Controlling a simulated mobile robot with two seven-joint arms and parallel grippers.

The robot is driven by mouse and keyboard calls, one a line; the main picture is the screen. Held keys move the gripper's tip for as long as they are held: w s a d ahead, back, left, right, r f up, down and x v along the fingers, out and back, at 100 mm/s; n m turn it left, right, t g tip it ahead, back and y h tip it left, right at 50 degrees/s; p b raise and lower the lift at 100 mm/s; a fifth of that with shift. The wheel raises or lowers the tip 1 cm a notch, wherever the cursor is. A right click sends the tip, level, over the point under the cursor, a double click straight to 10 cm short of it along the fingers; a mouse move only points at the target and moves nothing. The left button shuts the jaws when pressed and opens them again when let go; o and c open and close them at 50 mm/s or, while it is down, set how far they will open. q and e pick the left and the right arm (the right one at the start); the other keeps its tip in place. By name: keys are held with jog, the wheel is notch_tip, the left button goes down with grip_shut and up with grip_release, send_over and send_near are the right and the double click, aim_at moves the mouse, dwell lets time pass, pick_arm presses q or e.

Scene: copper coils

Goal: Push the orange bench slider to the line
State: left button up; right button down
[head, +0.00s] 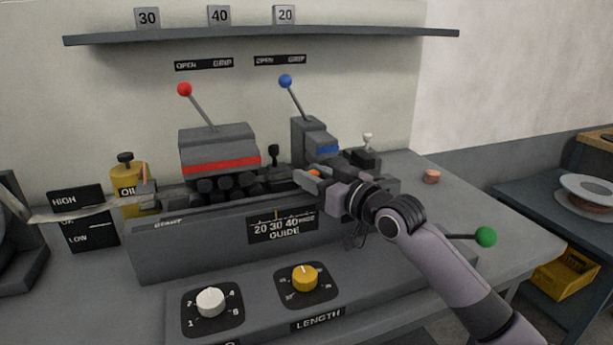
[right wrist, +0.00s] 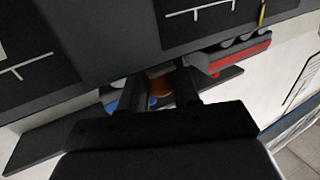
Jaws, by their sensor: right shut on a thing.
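The orange slider (head: 314,174) shows as a small patch beside the fingertips of my right gripper (head: 306,183); most of it is hidden by the gripper. The guide plate (head: 283,229), marked 20 30 40 with a line scale and a small yellow pointer (head: 276,215), is on the bench front, below and left of the gripper. My left gripper is not in view.
A red-striped block with a red-knobbed lever (head: 184,90) stands left of the gripper. A blue-knobbed lever (head: 285,81) rises behind it. A green-knobbed handle (head: 486,237) sticks out at right. A copper piece (head: 432,176) lies on the clear bench top at right.

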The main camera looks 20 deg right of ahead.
jog(key=shift+d, duration=0.2)
jog(key=c, duration=0.9)
grip_release()
jog(key=shift+a, duration=0.15)
jog(key=v, duration=0.7)
